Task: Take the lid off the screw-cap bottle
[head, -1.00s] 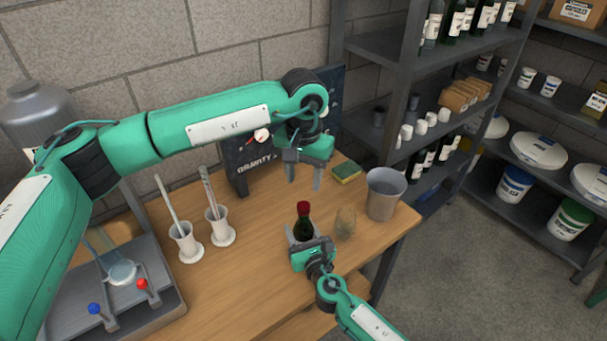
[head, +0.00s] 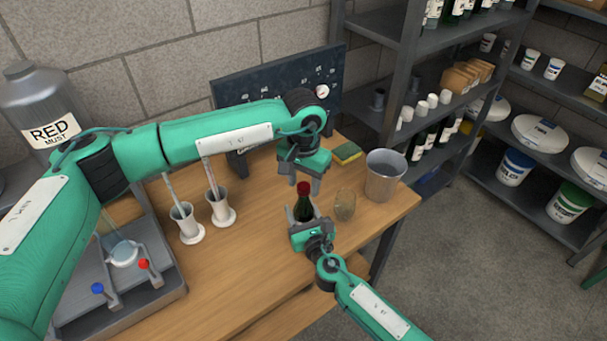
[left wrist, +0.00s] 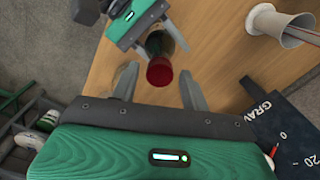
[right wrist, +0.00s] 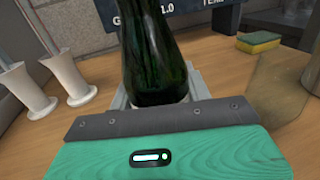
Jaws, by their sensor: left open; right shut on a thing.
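The screw-cap bottle is dark green glass (head: 304,208) with a red lid (head: 303,187). It stands upright near the front edge of the wooden table. My right gripper (head: 300,220) is shut on the bottle's body; the right wrist view shows the green glass (right wrist: 155,60) between its fingers. My left gripper (head: 303,186) is open and points down close above the lid. In the left wrist view the red lid (left wrist: 160,71) lies between the open fingers, a little beyond their tips, with clear space on both sides.
A clear glass (head: 345,204) stands just right of the bottle, with a grey bucket (head: 384,176) beyond it. A yellow-green sponge (head: 347,153) lies behind. Two white cylinders on bases (head: 220,208) stand left, near a grey tray (head: 170,288). Table between them and the bottle is bare.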

